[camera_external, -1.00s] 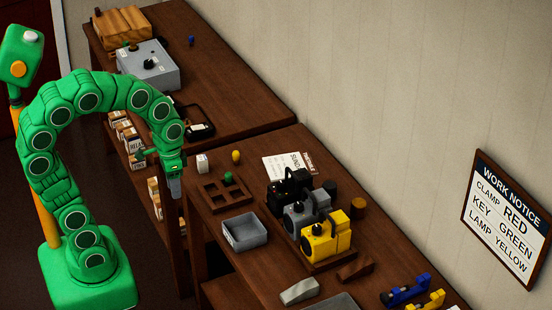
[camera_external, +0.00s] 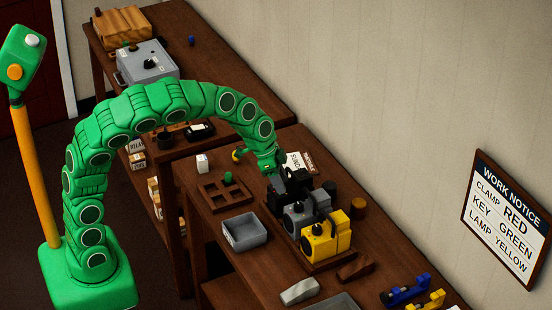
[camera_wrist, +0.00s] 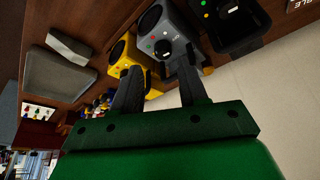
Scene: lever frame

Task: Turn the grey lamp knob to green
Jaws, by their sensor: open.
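The grey lamp (camera_external: 296,217) stands between a black lamp (camera_external: 299,180) and a yellow lamp (camera_external: 320,244) on a wooden tray. In the wrist view the grey lamp (camera_wrist: 180,22) shows a front face with small coloured dots and a dark knob (camera_wrist: 164,50); the knob's exact setting is too small to tell. My gripper (camera_external: 278,185) is over the lamp row at its black-lamp end, and hides part of that lamp. In the wrist view my gripper (camera_wrist: 160,68) has its two dark fingers apart, in front of the grey and yellow lamps. Contact with the knob cannot be told.
A grey bin (camera_external: 245,232) and a wooden rack (camera_external: 226,198) lie left of the lamps. A work notice (camera_external: 508,220) on the wall lists clamp red, key green, lamp yellow. Blue and yellow clamps (camera_external: 408,292) lie at the lower right. Bare table shows below the bin.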

